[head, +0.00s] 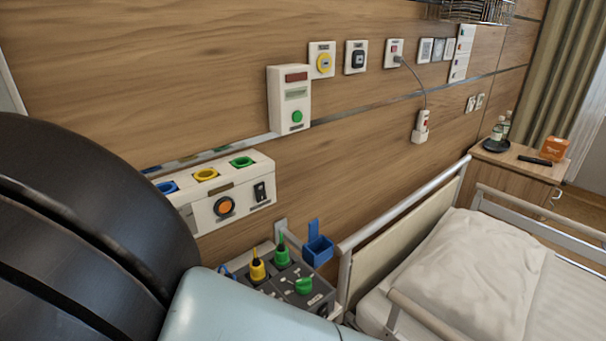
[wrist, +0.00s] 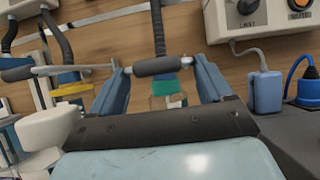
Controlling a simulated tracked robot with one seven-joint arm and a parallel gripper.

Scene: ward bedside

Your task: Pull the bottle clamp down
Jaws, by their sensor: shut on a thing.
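In the wrist view, my gripper (wrist: 160,68) has its two blue fingers on either side of a dark grey grip (wrist: 163,66) on a thin metal bar, and is shut on it. This bar with its grip looks like the handle of the bottle clamp. The bar runs left to a second dark grip (wrist: 17,74). The head view shows neither gripper nor clamp.
A white wall unit with a dark knob (wrist: 248,7) and a blue plug (wrist: 264,92) are close on the right in the wrist view. In the head view, a socket box (head: 235,190), a dark console (head: 290,285) and the bed (head: 480,260) stand along the wall.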

